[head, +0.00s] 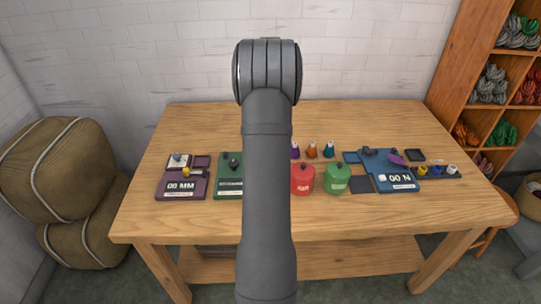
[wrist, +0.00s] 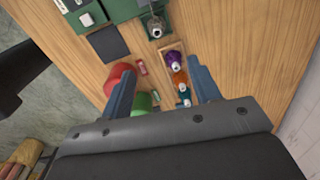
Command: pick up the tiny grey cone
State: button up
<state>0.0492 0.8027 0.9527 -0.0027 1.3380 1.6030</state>
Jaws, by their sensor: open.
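My gripper (wrist: 160,68) shows in the wrist view as two blue fingers spread apart with nothing held between them. It is above the table, over the area of the small colored cones; in the head view my arm hides it. A small dark grey, rounded piece (wrist: 155,26) stands near the green board in the wrist view, beyond the fingertips. In the head view a dark grey piece (head: 234,160) stands on the green board (head: 228,185). Another grey piece (head: 369,151) lies at the blue board. I cannot tell which, if any, is the tiny grey cone.
Purple (head: 294,150), orange (head: 311,149) and teal (head: 328,149) cones stand in a row. Red (head: 302,179) and green (head: 337,178) canisters are in front of them. A blue board (head: 390,165) lies right, a purple board (head: 181,187) left. The table's front is clear.

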jog(key=f, duration=1.2)
jog(key=shift+w, duration=0.2)
jog(key=shift+s+f, duration=0.15)
jog(key=shift+f, duration=2.5)
jog(key=shift+c, duration=0.5)
jog(key=c, duration=1)
